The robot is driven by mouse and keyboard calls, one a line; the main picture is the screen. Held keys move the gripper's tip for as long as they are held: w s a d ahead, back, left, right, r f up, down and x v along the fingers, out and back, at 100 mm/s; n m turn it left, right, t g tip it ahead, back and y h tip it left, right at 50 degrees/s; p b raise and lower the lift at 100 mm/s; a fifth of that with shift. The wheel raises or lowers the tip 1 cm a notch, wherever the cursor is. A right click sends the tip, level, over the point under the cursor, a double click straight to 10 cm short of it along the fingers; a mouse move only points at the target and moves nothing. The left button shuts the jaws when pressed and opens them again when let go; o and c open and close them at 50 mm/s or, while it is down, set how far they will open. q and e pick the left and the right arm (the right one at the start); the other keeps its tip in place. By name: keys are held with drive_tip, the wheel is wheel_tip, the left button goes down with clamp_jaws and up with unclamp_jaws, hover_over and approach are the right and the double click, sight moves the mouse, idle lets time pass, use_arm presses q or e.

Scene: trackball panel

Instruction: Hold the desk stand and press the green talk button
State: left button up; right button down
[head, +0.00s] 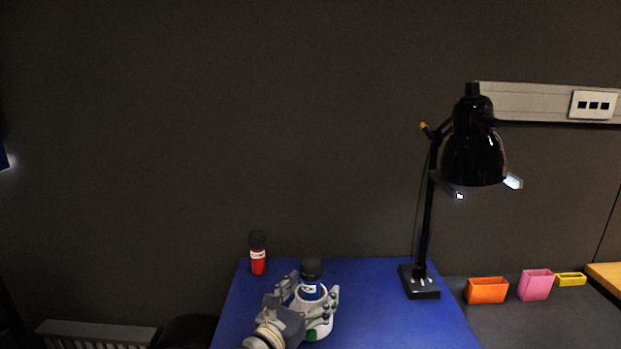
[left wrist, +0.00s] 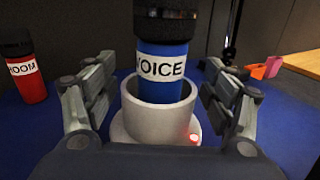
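The desk stand is a pale grey cup (left wrist: 150,118) on a round white base (head: 327,331), standing upright on the blue table top. A blue microphone with a black head, labelled VOICE (left wrist: 163,68), stands in the cup; it also shows in the head view (head: 311,289). A green spot, seemingly the talk button (head: 312,335), is at the base's near side. A small red light (left wrist: 193,138) glows on the base. My left gripper (head: 312,290) has its fingers either side of the cup, seemingly with small gaps. My right gripper is out of view.
A black lamp (head: 420,285) stands to the right. Orange (head: 487,290), pink (head: 536,285) and yellow (head: 570,279) containers sit on the grey surface beyond.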

use_arm(q)
drive_tip(key=shift+f, duration=0.1)
drive_tip(key=shift+s+a, duration=0.15)
drive_tip(key=shift+s, duration=0.05)
drive_tip(key=v, duration=1.1)
drive_tip(key=shift+s+a, duration=0.1)
drive_tip(key=shift+s, duration=0.15)
drive_tip(key=o, duration=0.3)
drive_tip(key=shift+o, duration=0.2)
drive_tip(key=shift+v, duration=3)
